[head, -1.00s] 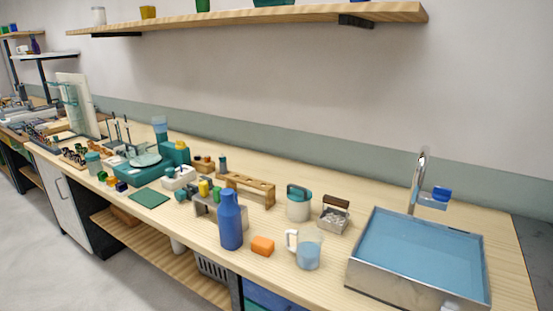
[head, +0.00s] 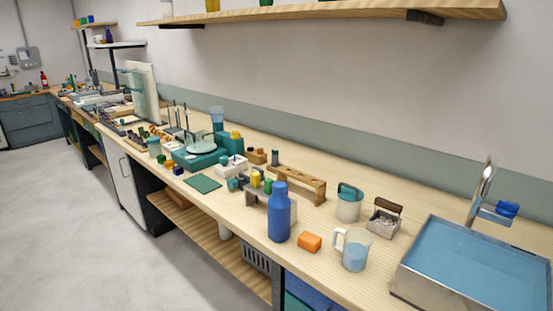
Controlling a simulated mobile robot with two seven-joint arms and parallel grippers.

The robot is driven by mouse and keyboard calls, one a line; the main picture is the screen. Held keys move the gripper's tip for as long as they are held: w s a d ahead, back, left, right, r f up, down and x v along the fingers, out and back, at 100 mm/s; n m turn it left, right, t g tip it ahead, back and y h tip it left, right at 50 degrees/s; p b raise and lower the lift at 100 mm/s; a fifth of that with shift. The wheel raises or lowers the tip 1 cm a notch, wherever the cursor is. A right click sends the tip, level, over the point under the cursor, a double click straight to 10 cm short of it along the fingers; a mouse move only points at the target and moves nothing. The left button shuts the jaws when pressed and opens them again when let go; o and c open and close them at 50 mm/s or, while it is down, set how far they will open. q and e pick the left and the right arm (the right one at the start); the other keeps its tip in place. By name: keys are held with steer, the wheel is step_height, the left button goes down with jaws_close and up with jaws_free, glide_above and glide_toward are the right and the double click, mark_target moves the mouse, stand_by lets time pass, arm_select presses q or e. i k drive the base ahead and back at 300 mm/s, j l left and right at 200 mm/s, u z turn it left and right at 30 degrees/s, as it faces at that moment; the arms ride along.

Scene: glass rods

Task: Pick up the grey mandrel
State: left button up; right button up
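I cannot pick out the grey mandrel for sure at this size. Several thin dark upright rods (head: 178,115) stand toward the far part of the bench, behind a teal device with a round pale plate (head: 200,143). I cannot tell whether one of them is a mandrel. Neither of my grippers is in view.
The long wooden bench (head: 330,250) carries a blue bottle (head: 279,215), an orange block (head: 309,242), a jug (head: 355,251), a wooden rack (head: 300,181) and a water-filled sink (head: 460,266). Clear floor (head: 70,220) lies left of the bench.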

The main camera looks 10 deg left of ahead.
mark_target(275, 158)
steer(key=j+z, duration=0.15)
steer(key=z, duration=0.25)
steer(key=j+z, duration=0.2)
steer(key=z, duration=0.25)
steer(key=j+z, duration=0.45)
steer(key=j, duration=0.45)
steer(key=k+j+z, duration=0.1)
steer(key=j, duration=0.4)
steer(key=k+j+z, duration=0.1)
steer(key=j, duration=0.35)
